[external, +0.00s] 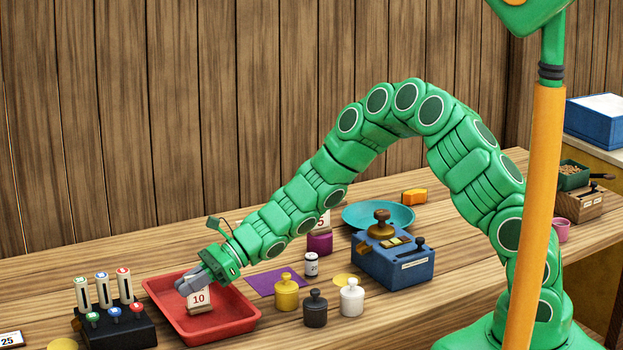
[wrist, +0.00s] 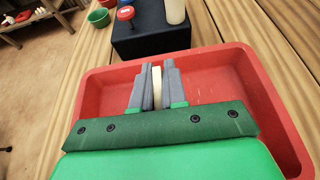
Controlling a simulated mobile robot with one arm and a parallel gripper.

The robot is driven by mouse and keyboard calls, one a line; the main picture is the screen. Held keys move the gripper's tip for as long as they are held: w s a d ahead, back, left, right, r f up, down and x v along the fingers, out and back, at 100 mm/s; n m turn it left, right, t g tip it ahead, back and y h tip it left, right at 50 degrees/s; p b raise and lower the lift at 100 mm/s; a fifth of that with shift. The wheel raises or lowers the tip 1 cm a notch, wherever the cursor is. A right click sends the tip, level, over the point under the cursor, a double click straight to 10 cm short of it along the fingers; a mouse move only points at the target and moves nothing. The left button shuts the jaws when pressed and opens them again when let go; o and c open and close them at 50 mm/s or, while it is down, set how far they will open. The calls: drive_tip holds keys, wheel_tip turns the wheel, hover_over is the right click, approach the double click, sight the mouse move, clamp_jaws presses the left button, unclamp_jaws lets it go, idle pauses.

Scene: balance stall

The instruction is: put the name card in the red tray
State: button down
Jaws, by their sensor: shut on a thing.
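My gripper (external: 191,285) reaches down over the red tray (external: 230,325) at the front left of the bench. It is shut on a small pale card (external: 199,299) marked 10, which appears to be the name card. In the external view the card is inside the tray's outline, its lower edge at or close to the tray floor; I cannot tell if it touches. In the wrist view the gripper (wrist: 153,88) pinches the card (wrist: 157,87) edge-on between its grey fingers, above the red tray (wrist: 282,110).
A black block with several labelled cylinders (external: 118,325) stands just left of the tray. Yellow (external: 286,292), black (external: 315,309) and white (external: 352,298) weights stand to its right. A purple mat (external: 264,283) lies behind, and a blue box (external: 393,258) stands farther right.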

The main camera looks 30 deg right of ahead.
drive_tip(key=shift+f, duration=0.2)
drive_tip(key=shift+f, duration=0.1)
drive_tip(key=c, duration=1.2)
unclamp_jaws()
drive_tip(key=shift+o, duration=0.2)
drive_tip(key=shift+d, duration=0.1)
drive_tip(key=shift+d+r, duration=0.4)
drive_tip(key=shift+d, duration=0.2)
drive_tip(key=v, duration=1)
drive_tip(key=shift+d, duration=0.25)
drive_tip(key=shift+r, duration=0.15)
